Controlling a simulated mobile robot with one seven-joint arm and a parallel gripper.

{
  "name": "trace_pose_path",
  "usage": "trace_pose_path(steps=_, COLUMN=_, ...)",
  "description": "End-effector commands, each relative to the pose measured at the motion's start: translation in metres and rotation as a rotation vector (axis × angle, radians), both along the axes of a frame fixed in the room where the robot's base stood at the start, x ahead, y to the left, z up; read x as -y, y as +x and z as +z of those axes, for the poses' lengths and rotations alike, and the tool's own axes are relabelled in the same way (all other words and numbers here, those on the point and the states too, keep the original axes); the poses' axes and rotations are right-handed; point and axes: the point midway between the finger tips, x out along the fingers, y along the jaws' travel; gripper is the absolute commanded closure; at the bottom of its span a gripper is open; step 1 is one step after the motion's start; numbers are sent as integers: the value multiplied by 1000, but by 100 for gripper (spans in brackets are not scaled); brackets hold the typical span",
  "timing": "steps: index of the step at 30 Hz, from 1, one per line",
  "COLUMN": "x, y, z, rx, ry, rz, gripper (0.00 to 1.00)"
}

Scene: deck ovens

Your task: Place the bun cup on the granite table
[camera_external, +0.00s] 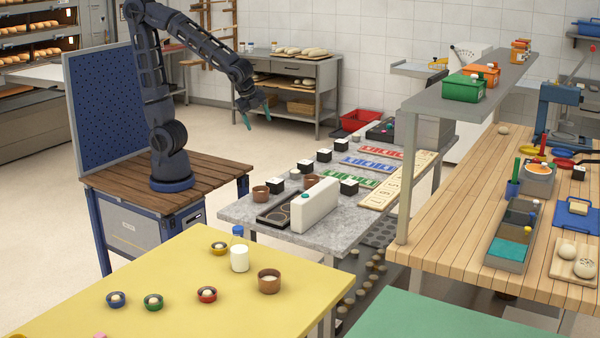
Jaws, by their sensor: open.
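The grey granite table (237,210) stands in the middle of the external view. Several small round cups with pale contents stand on the yellow table in front: a blue cup (116,300), a green cup (153,302), a red cup (207,294) and a yellow cup (219,248). A larger brown cup (269,281) is there too. Two more brown cups, one near (261,193) and one farther back (313,182), stand on the granite. I cannot tell which is the bun cup. My gripper (257,117) is open and empty, raised above and behind the granite table, apart from all cups.
A white upright block (315,206) and a dark tray (274,216) occupy the granite's near end; black-and-white cubes and coloured racks fill much behind. A milk bottle (239,257) stands on the yellow table (160,265). A grey shelf (470,82) overhangs the wooden bench at right.

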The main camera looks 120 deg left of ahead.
Motion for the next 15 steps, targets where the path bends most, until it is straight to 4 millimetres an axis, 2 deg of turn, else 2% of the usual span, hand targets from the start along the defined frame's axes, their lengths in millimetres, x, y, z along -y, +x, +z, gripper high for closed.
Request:
trace_pose_path(steps=6, x=50, y=-32, z=34, rx=131, ry=-102, rz=153, gripper=30)
trace_pose_path(steps=15, x=110, y=-84, z=65, rx=264, ry=-288, rz=351, gripper=30)
